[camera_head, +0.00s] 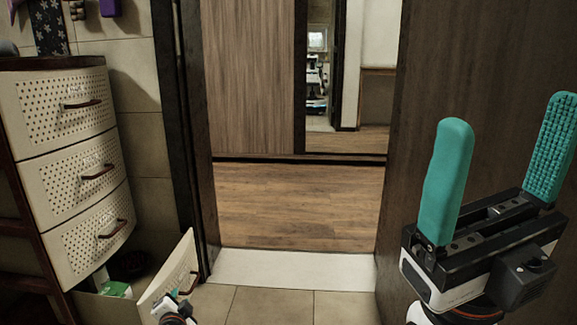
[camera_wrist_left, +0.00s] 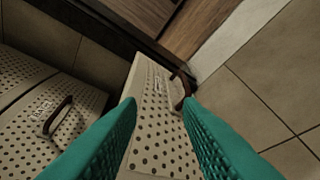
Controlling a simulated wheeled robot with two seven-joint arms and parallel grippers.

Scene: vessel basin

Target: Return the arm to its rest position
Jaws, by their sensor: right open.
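My right gripper (camera_head: 508,112) stands raised at the right of the head view, its teal fingers wide apart with nothing between them. My left gripper (camera_head: 181,295) is low at the bottom left, close to the front of the pulled-out bottom drawer (camera_head: 166,272). In the left wrist view, the left gripper's teal fingers (camera_wrist_left: 161,103) are apart. The perforated drawer front (camera_wrist_left: 150,125) shows between and beyond them. Its dark handle (camera_wrist_left: 180,88) is by the right fingertip; I cannot tell whether they touch. Most of the left arm is out of sight.
A cream drawer cabinet (camera_head: 68,110) with three shut drawers above stands on the left. Green and white items (camera_head: 116,289) lie in the open drawer. A doorway with a white threshold (camera_head: 290,270) is ahead. A dark door panel (camera_head: 470,60) is behind my right gripper.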

